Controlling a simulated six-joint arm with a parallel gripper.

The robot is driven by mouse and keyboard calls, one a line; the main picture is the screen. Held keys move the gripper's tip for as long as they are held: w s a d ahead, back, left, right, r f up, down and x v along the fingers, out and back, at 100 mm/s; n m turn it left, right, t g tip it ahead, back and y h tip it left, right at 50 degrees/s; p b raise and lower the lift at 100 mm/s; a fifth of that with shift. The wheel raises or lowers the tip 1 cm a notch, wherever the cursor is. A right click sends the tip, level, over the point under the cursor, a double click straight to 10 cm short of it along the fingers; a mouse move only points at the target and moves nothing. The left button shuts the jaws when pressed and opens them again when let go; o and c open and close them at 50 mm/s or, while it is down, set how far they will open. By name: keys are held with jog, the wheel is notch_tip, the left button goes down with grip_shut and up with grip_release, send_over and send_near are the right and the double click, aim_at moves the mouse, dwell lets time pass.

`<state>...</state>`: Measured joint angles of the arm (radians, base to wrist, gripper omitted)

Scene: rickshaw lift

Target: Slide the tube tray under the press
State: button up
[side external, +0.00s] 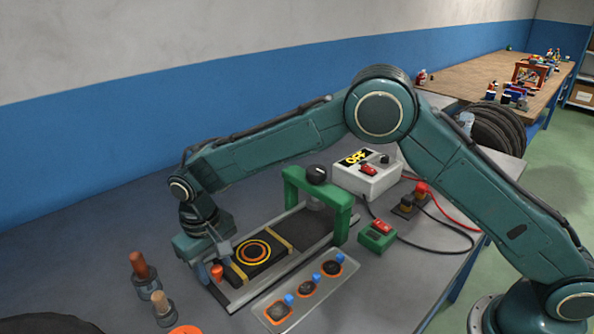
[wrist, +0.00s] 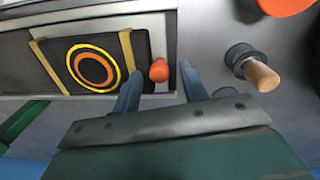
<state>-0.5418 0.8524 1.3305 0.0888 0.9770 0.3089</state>
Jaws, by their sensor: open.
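The tube tray (side external: 254,251) is a dark block with a yellow and orange ring on top and a tan strap along each of two sides. It sits between metal rails, left of the green press (side external: 342,217), apart from its arch. The tray also shows at left in the wrist view (wrist: 93,66). An orange-red knob (side external: 217,272) stands at the tray's near-left end; it also shows in the wrist view (wrist: 159,70). My gripper (wrist: 159,69) is open, with one finger on each side of the knob. No contact with the knob is visible.
Two handled tools (side external: 139,265) (side external: 160,302) stand left of my gripper. A control box (side external: 365,180), small green box (side external: 377,236) and cables lie right of the press.

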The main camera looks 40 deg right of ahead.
aim_at(278, 236)
jog(key=shift+f, duration=0.1)
grip_shut()
jog(key=d, duration=1.6)
jog(key=shift+d, duration=0.2)
grip_release()
